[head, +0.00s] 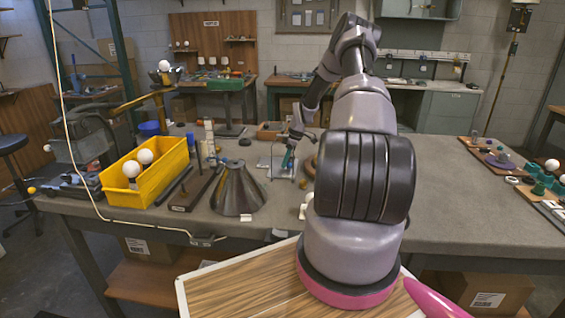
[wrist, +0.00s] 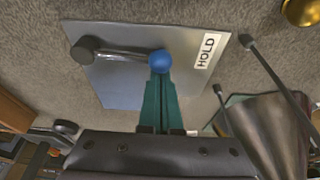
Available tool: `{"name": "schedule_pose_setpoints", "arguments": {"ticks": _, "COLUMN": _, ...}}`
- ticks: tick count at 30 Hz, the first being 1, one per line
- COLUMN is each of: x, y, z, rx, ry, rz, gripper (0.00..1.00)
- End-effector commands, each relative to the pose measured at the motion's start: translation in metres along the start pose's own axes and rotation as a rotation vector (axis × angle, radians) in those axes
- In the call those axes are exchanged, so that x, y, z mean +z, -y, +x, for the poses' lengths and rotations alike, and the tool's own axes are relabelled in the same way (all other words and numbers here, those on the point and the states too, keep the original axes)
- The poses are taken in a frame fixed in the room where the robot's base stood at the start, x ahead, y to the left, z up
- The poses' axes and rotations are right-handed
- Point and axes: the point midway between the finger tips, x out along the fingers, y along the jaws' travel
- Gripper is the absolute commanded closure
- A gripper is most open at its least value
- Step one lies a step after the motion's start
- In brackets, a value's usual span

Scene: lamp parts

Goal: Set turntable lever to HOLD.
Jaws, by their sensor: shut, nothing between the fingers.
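The turntable lever is a metal rod (wrist: 120,54) on a grey plate (wrist: 118,85). One end is at a black round post (wrist: 85,48), the other at a blue ball knob (wrist: 160,61). The knob is on the HOLD label's side, with a small gap between knob and HOLD label (wrist: 207,50). My gripper's green fingers (wrist: 158,82) are together, with their tips at the blue knob. I cannot tell whether they touch it. In the head view my gripper (head: 288,162) is low over the plate (head: 268,160); the lever is too small to make out there.
A dark cone-shaped shade (head: 238,190) stands left of the plate, with a yellow bin (head: 150,175) of white bulbs further left. Dark rods (wrist: 265,65) pass close to the plate's right side. The bench (head: 440,195) right of my arm is largely clear.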

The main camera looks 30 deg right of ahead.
Motion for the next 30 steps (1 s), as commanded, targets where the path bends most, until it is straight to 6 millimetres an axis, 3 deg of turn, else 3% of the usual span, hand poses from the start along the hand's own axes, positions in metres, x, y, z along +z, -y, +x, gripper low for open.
{"name": "schedule_pose_setpoints", "arguments": {"ticks": 22, "x": 0.004, "y": 0.000, "z": -0.003, "rx": 0.002, "ry": 0.001, "rz": 0.003, "gripper": 1.00}}
{"name": "schedule_pose_setpoints", "arguments": {"ticks": 26, "x": 0.000, "y": -0.001, "z": -0.017, "rx": 0.004, "ry": 0.001, "rz": 0.003, "gripper": 1.00}}
{"name": "schedule_pose_setpoints", "arguments": {"ticks": 30, "x": -0.009, "y": 0.000, "z": -0.043, "rx": 0.004, "ry": 0.001, "rz": 0.002, "gripper": 1.00}}
